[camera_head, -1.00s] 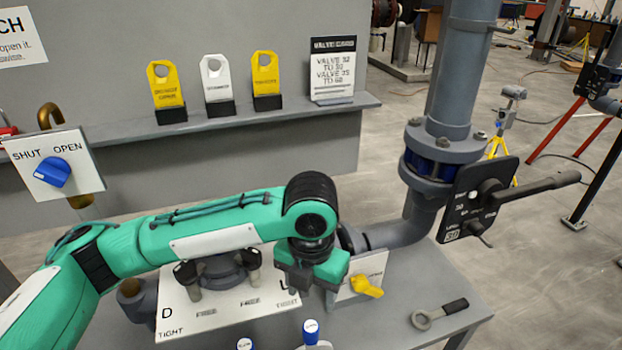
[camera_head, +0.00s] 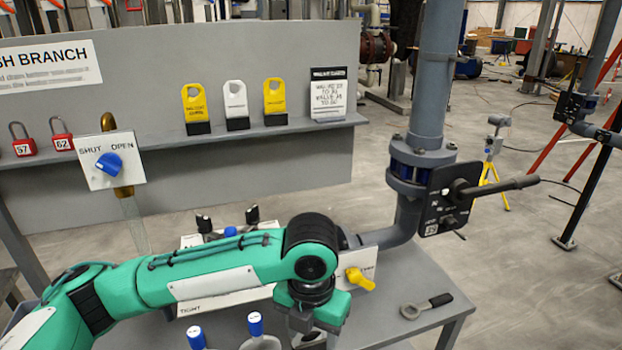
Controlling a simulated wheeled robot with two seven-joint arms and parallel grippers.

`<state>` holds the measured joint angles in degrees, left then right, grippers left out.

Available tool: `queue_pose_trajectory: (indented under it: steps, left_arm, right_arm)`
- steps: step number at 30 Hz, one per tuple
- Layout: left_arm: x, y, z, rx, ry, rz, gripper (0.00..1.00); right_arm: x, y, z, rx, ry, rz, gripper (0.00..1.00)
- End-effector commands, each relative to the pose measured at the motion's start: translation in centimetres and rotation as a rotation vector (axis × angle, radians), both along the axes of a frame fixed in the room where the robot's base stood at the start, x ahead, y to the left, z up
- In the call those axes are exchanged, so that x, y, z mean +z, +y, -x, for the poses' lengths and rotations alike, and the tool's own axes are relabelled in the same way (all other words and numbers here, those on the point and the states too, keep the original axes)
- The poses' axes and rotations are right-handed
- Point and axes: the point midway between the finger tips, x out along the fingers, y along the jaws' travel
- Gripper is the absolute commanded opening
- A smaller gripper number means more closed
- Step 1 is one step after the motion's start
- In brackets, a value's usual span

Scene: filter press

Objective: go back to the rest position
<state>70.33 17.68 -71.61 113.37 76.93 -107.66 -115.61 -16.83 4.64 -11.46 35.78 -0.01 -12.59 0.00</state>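My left arm comes in from the lower left across the bench in the head view. Its gripper (camera_head: 308,338) points down near the bottom edge, in front of the yellow-handled valve (camera_head: 360,279). The fingertips are cut off or too dark to read, so I cannot tell whether it is open or shut. My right gripper is not in view. The arm hides much of the white plate with dark-ended clamps behind it.
A blue knob (camera_head: 109,163) sits on a SHUT/OPEN plate, with a pale stream below its brass spout. Blue-capped containers (camera_head: 255,325) stand close to my gripper. A ring-ended tool (camera_head: 425,307) lies at bench right. A lever valve (camera_head: 448,198) is on the pipe. Tags (camera_head: 236,106) and red padlocks (camera_head: 62,141) line the wall.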

Motion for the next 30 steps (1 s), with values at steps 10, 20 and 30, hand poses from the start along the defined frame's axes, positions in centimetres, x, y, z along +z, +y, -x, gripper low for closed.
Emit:
queue_pose_trajectory:
  steps: [10, 20, 30]
  left_arm:
    - [-1.7, -1.4, 1.2, 0.147, 0.016, 0.1, 0.55]
    - [-3.8, -3.0, 2.7, 0.438, 0.067, 0.261, 0.55]
    - [-6.9, -3.1, 4.0, 1.045, 0.211, 0.482, 0.55]
  right_arm:
    - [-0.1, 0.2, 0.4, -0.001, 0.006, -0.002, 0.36]
    - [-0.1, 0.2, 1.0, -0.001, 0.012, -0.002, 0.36]
    - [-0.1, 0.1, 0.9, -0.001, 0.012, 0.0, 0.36]
